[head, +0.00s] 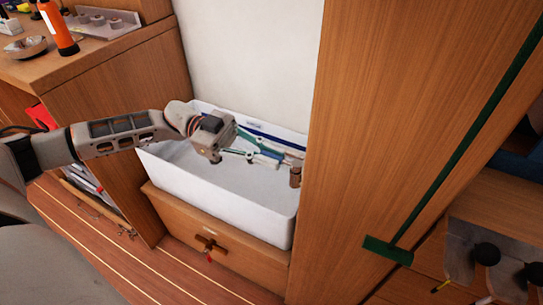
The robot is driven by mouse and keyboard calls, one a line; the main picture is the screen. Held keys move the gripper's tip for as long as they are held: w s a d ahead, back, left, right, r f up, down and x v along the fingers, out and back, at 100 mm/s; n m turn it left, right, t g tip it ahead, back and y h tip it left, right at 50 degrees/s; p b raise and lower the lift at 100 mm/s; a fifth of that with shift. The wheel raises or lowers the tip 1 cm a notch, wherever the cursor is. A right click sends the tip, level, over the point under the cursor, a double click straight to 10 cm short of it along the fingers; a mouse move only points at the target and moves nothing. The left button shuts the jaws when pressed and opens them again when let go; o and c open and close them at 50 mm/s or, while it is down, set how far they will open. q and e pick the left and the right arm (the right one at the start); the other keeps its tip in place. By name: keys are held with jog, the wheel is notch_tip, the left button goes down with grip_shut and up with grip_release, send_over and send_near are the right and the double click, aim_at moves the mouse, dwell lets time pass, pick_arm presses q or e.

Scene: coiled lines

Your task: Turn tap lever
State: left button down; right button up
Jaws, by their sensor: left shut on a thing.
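A small brass-brown tap (295,178) stands at the right end of a white sink basin (225,195), close to the tall wooden panel. My left arm reaches in from the left over the basin. My left gripper (283,161) points right, with its fingers at the top of the tap. It is shut on the tap lever, which is small and mostly hidden by the fingers. My right gripper is not in view.
A tall wooden panel (400,120) stands just right of the basin. A wooden drawer front (218,238) with a handle is below it. A green-headed pole (387,250) leans at the right.

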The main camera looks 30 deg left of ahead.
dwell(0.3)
pick_arm(q)
jog(key=c, duration=2.1)
grip_release()
jog(key=shift+a, duration=0.1)
jog(key=a, duration=1.1)
jog(key=shift+s+a, duration=0.4)
jog(key=shift+r, duration=0.1)
